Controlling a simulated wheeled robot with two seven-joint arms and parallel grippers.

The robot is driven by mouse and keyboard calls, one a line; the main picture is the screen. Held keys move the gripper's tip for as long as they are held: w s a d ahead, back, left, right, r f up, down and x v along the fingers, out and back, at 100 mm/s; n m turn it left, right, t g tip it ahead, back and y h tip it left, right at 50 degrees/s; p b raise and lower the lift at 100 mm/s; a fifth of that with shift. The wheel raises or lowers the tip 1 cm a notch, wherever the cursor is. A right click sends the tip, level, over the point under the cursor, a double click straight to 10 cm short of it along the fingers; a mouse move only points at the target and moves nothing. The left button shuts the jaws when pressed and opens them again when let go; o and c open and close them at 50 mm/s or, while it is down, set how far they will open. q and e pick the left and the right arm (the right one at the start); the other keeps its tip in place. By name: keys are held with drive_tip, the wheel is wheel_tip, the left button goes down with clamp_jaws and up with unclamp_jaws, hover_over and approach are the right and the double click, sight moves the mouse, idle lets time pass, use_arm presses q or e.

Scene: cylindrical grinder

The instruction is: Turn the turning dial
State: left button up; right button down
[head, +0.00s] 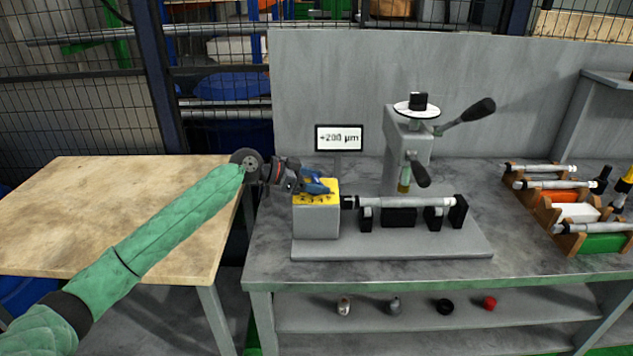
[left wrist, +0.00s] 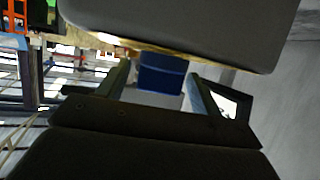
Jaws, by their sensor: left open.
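The turning dial looks like a blue knob (head: 318,187) on the yellow top (head: 327,199) of a grey box at the left end of the machine. My left gripper (head: 304,182) reaches in from the left, just above the yellow top and at the knob. In the left wrist view, the blue knob (left wrist: 162,74) shows between the two dark, spread fingers of my left gripper (left wrist: 160,80). Gaps show on both sides of it. The gripper partly hides the knob in the head view. My right gripper is not in view.
A small sign (head: 339,138) reading "+200 µm" stands behind the box. A shaft (head: 408,203) lies on supports right of it, with a lever stand (head: 407,150) behind. Parts racks (head: 570,205) stand at right. A wooden table (head: 100,215) is at left.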

sight(313, 181)
use_arm(q)
drive_tip(key=b+v, duration=0.1)
drive_tip(key=v, duration=0.5)
drive_tip(key=shift+a+b, duration=0.3)
drive_tip(key=shift+s+a+r, duration=0.15)
drive_tip(key=shift+a+r, duration=0.15)
drive_tip(key=shift+a, duration=0.05)
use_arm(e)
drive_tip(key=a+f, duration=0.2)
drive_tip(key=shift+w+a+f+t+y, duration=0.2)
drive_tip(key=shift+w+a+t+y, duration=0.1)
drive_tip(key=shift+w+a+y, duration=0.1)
